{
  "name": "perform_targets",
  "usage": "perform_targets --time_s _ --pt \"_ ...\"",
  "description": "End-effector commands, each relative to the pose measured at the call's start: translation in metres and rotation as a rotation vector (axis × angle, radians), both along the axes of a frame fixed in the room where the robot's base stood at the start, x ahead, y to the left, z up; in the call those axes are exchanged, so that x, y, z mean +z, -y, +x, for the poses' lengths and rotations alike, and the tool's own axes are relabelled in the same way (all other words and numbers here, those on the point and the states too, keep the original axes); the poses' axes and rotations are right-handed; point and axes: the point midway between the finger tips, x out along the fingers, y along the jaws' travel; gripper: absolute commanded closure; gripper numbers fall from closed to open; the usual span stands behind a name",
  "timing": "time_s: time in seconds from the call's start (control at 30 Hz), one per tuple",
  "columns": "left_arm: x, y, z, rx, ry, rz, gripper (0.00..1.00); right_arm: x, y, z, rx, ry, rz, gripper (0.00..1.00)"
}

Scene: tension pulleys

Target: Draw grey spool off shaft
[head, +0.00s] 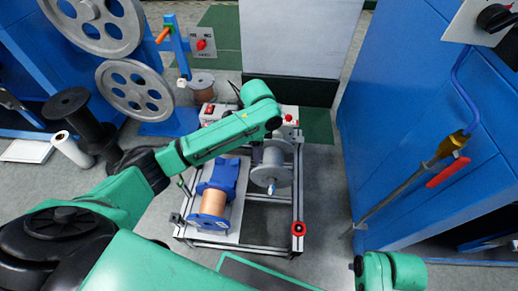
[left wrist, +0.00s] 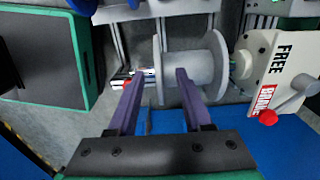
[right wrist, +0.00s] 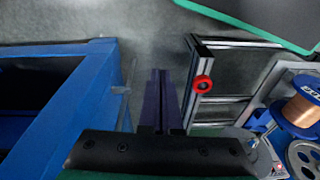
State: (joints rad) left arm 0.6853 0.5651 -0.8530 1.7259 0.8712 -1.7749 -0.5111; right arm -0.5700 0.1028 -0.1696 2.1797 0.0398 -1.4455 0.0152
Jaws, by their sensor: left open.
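The grey spool (head: 270,171) is on its shaft (head: 271,188) on the metal frame in the head view, with the shaft's end showing at the near side. It also shows in the left wrist view (left wrist: 190,68), lying across the picture. My left gripper (left wrist: 158,77) is open and empty. Its fingertips appear on either side of the spool's left flange, one over the barrel and one by the shaft end; whether they touch cannot be told. My right gripper (right wrist: 160,75) is shut and empty, away from the spool.
A blue-ended copper spool (head: 212,205) lies left of the grey spool on the same frame. Blue cabinets (head: 430,130) stand right.

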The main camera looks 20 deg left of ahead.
Motion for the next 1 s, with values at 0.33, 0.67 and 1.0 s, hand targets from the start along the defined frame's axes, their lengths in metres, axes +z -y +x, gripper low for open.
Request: perform_targets --time_s 0.33,0.67,1.0 --pt "-0.065 0.0 -0.002 0.001 -0.005 0.002 0.5 0.046 -0.007 -0.006 0.024 0.04 0.03 1.0" --pt "-0.121 0.0 -0.002 0.003 -0.002 0.001 0.5 -0.004 -0.062 0.034 0.073 0.311 0.19 1.0" --pt "-0.142 0.0 -0.001 0.003 0.0 0.001 0.5 -0.013 -0.088 0.047 0.075 0.445 0.277 1.0"
